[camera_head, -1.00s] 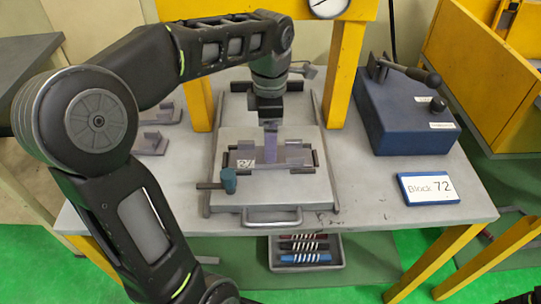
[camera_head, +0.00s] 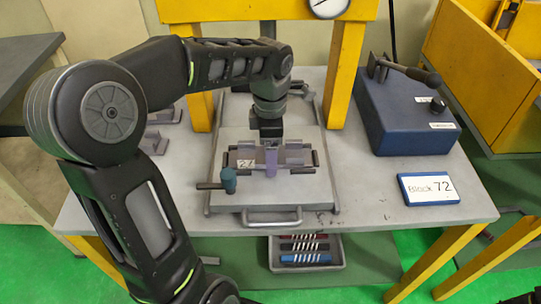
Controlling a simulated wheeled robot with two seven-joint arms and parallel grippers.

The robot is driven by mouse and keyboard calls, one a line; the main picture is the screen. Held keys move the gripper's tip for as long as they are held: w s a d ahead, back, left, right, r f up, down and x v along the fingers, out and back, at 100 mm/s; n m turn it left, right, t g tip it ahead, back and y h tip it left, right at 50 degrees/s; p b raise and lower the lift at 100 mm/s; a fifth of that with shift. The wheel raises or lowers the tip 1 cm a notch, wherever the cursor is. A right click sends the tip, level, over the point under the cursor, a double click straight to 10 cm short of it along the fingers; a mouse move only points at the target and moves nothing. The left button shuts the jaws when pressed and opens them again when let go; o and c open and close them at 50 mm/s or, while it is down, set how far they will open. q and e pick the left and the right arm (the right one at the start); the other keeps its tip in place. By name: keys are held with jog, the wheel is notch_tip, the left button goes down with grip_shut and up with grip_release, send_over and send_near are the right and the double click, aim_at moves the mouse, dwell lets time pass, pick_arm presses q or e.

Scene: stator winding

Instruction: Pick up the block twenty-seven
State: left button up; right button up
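A small white label reading 27 (camera_head: 245,163) is on the grey fixture (camera_head: 290,190) in the middle of the table. A purple block (camera_head: 271,160) stands upright at the fixture, just right of the label. My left gripper (camera_head: 270,143) points down right above the purple block, at its top. Its fingers are too small and hidden to tell whether they are open or shut on it. My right gripper is not in view.
A teal-knobbed handle (camera_head: 229,180) sits at the fixture's front left. A blue box with a lever (camera_head: 405,110) and a sign reading Block 72 (camera_head: 428,188) are on the right. Yellow posts (camera_head: 345,75) frame the back. A tray (camera_head: 308,267) lies below the table.

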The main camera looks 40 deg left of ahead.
pick_arm(q)
grip_shut()
dwell(0.9)
